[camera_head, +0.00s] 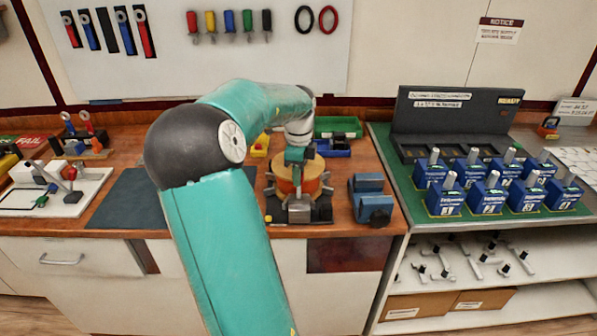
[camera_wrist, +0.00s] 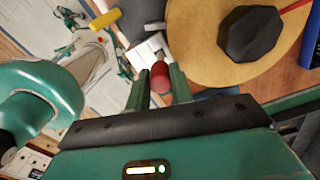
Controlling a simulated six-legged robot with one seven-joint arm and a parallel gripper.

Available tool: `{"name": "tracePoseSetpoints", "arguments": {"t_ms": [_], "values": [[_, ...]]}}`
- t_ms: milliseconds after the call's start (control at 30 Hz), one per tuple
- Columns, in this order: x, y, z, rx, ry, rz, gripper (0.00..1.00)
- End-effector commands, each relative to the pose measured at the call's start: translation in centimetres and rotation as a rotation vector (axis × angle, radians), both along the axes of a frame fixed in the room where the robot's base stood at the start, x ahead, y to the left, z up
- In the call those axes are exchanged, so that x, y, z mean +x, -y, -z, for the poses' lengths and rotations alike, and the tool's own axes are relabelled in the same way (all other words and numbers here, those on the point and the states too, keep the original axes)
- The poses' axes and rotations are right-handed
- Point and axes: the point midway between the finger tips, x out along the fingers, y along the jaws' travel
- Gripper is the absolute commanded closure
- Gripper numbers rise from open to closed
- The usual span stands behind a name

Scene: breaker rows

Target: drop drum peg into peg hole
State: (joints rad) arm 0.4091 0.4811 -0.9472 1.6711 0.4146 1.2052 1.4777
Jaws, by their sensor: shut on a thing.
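My gripper (camera_wrist: 160,74) is shut on a red peg (camera_wrist: 159,80), which shows between the two green fingers in the wrist view. The peg's far end meets or overlaps a pale metal block (camera_wrist: 148,48); I cannot tell whether they touch. The round wooden drum (camera_wrist: 205,40) with a black knob (camera_wrist: 250,33) is just right of the fingers. In the head view the drum (camera_head: 285,187) stands on the bench, partly hidden by my gripper (camera_head: 296,162). The peg hole cannot be made out in either view.
A dark mat (camera_head: 128,200) lies clear at left. Several blue breakers (camera_head: 445,197) stand on the green bench at right.

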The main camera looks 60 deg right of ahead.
Motion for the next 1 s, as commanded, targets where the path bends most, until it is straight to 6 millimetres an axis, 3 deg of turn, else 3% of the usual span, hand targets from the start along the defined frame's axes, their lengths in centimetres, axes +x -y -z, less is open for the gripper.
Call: {"name": "tracePoseSetpoints", "arguments": {"t_ms": [500,533,667,1000], "values": [[0.0,0.0,1.2,0.0,0.0,0.0,1.0],[0.0,0.0,1.2,0.0,0.0,0.0,0.76],[0.0,0.0,1.2,0.0,0.0,0.0,0.52],[0.0,0.0,1.2,0.001,-0.001,0.0,0.52]]}}
